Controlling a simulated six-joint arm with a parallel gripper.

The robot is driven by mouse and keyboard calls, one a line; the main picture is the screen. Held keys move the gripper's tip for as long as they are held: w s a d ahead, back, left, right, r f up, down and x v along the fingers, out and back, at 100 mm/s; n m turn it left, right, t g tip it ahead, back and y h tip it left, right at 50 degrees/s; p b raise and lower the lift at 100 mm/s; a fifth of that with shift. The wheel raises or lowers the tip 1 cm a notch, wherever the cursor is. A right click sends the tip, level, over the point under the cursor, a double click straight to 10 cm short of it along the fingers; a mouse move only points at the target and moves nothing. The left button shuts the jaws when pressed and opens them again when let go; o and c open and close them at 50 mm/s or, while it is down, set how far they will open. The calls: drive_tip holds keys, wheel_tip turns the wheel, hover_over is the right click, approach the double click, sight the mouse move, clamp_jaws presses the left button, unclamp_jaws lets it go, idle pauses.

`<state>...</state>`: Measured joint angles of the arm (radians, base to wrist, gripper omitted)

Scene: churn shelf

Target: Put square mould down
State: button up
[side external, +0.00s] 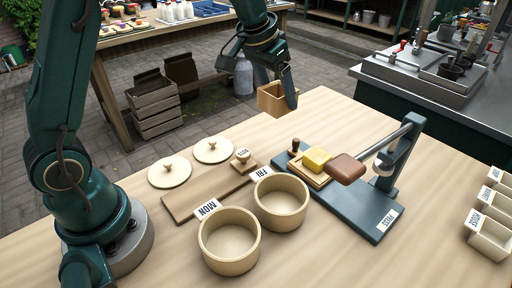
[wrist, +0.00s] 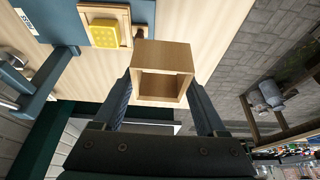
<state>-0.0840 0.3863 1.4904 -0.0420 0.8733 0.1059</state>
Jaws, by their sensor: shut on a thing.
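The square mould (side external: 271,101) is a small open wooden box. My gripper (side external: 284,88) is shut on it and holds it near the far edge of the wooden table, apparently above the surface. In the wrist view the square mould (wrist: 162,72) sits between my two fingers (wrist: 160,92), its open side facing the camera and nothing seen inside. A yellow butter block (side external: 316,158) lies on a small wooden board on the blue press base (side external: 378,226); the block also shows in the wrist view (wrist: 104,33).
Two round wooden tubs (side external: 230,240) stand at the front, labelled MON and FRI. Two round lids (side external: 170,171) and a small stamp (side external: 243,158) lie behind them. The press arm (side external: 385,143) rises at right. Small labelled boxes (side external: 492,238) stand at the right edge. Bare table lies around the back edge.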

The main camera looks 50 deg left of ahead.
sight(259, 106)
drive_tip(key=s+n, duration=0.1)
drive_tip(key=s+a+f+n+y, duration=0.1)
drive_tip(key=s+a+n, duration=0.1)
drive_tip(key=shift+s+f+n, duration=0.15)
drive_tip(key=shift+s+n, duration=0.15)
drive_tip(key=shift+s, duration=0.05)
drive_tip(key=s+a+n+g+y, duration=0.1)
drive_tip(key=s+a+n+g, duration=0.15)
drive_tip(key=s+n, duration=0.4)
drive_tip(key=s+a+n+g+y, duration=0.1)
drive_tip(key=s+a+n, duration=0.25)
drive_tip(key=s, duration=0.65)
drive_tip(key=s+a+n+g+y, duration=0.1)
drive_tip(key=s+a+n+y, duration=0.2)
drive_tip(key=s, duration=0.5)
drive_tip(key=shift+n+h, duration=0.7)
drive_tip(key=w+d+f, duration=0.2)
drive_tip(key=d, duration=0.1)
drive_tip(key=w+d+f, duration=0.2)
drive_tip(key=d, duration=0.1)
drive_tip(key=w+d+f, duration=0.2)
drive_tip(key=d, duration=0.2)
drive_tip(key=shift+f, duration=2.35)
drive_tip(key=o, duration=1.4)
drive_tip(key=shift+w+f, duration=0.1)
drive_tip(key=shift+f, duration=0.05)
